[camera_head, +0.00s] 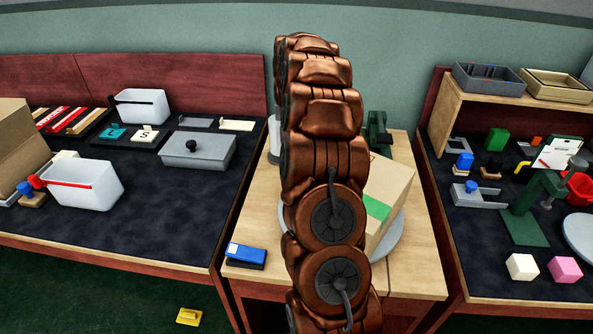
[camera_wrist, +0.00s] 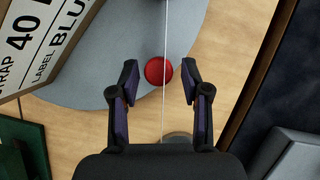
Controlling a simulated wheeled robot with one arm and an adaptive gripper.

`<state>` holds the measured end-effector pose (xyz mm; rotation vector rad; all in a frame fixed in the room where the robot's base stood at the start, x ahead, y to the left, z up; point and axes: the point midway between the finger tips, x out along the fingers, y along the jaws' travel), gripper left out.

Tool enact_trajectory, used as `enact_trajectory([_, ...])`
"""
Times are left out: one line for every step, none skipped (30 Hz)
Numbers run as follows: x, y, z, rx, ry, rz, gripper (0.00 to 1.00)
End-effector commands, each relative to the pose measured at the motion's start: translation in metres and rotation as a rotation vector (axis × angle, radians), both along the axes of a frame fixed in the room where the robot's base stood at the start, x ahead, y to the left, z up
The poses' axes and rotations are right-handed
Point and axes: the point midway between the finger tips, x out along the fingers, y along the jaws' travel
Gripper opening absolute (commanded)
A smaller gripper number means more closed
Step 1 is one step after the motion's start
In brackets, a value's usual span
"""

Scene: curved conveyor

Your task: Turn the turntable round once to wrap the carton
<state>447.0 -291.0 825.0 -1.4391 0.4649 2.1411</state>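The carton (camera_head: 390,190) with a green band stands on the round grey turntable (camera_head: 396,240), partly behind my arm. Contact or height above the knob cannot be told. In the head view my arm hides the gripper and the knob.
The wooden table (camera_head: 415,280) holds a blue stapler-like item (camera_head: 246,256) at its front left. A green device (camera_head: 377,130) stands behind the carton. Dark benches flank it, with a grey lidded box (camera_head: 198,150) left and a green press (camera_head: 525,210) right. A thin pale line crosses the wrist view.

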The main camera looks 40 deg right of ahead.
Motion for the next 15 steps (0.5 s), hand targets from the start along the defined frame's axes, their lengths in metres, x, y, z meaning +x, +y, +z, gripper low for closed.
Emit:
enact_trajectory([-0.0004, -0.0002, -0.0007, 0.0, 0.001, -0.001, 0.54])
enact_trajectory([-0.0005, -0.0003, -0.0009, 0.0, 0.001, -0.001, 0.54])
enact_trajectory([-0.0007, -0.0002, -0.0011, 0.0, 0.002, -0.001, 0.54])
enact_trajectory([-0.0007, -0.0003, -0.0012, 0.0, 0.002, -0.001, 0.54])
enact_trajectory([-0.0009, -0.0004, -0.0014, 0.001, 0.003, -0.001, 0.54])
enact_trajectory([-0.001, -0.0004, -0.0016, 0.001, 0.003, -0.001, 0.54])
enact_trajectory([-0.001, -0.0004, -0.0017, 0.001, 0.003, -0.001, 0.54])
enact_trajectory([-0.001, -0.0005, -0.0018, 0.001, 0.003, -0.001, 0.54])
enact_trajectory([-0.001, -0.0006, -0.0017, 0.001, 0.003, -0.001, 0.54])
enact_trajectory([-0.0008, -0.0007, -0.0014, 0.0, 0.003, -0.001, 0.54])
enact_trajectory([-0.0006, -0.0009, -0.0009, 0.0, 0.003, -0.001, 0.54])
enact_trajectory([0.0, -0.0014, 0.0002, 0.0, 0.003, -0.001, 0.54])
enact_trajectory([0.0007, -0.002, 0.0015, -0.002, 0.002, -0.001, 0.54])
enact_trajectory([0.0016, -0.0025, 0.0032, -0.002, 0.002, -0.001, 0.54])
enact_trajectory([0.0028, -0.0034, 0.0058, -0.002, 0.002, -0.001, 0.54])
